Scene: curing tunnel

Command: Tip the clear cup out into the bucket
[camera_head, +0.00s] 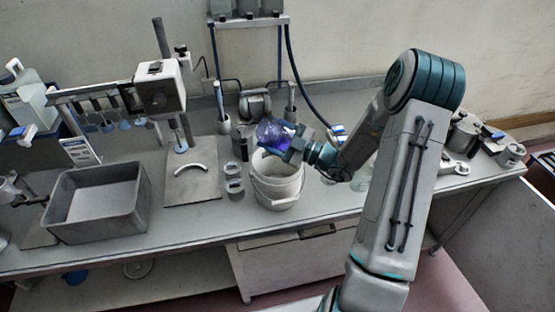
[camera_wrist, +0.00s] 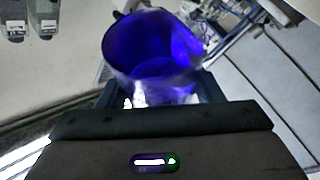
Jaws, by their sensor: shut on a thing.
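My gripper (camera_head: 297,147) is shut on the clear cup (camera_head: 271,131), which looks blue-violet inside. It holds the cup above the white bucket (camera_head: 280,196), over its open mouth. In the head view the cup looks tilted, but how far is hard to tell. In the wrist view the cup (camera_wrist: 153,55) stands out beyond my gripper (camera_wrist: 160,98), and its blue-violet inside shows. The bucket has a wire handle hanging at its front. The inside of the bucket is mostly hidden, and I cannot tell whether anything has fallen into it.
A grey tub (camera_head: 98,203) stands on the bench at left. A stand with a white box-shaped head (camera_head: 160,87) is behind it. Small grey containers (camera_head: 235,188) sit just left of the bucket. Metal pots (camera_head: 463,131) are at the right end. Bench space near the front edge is clear.

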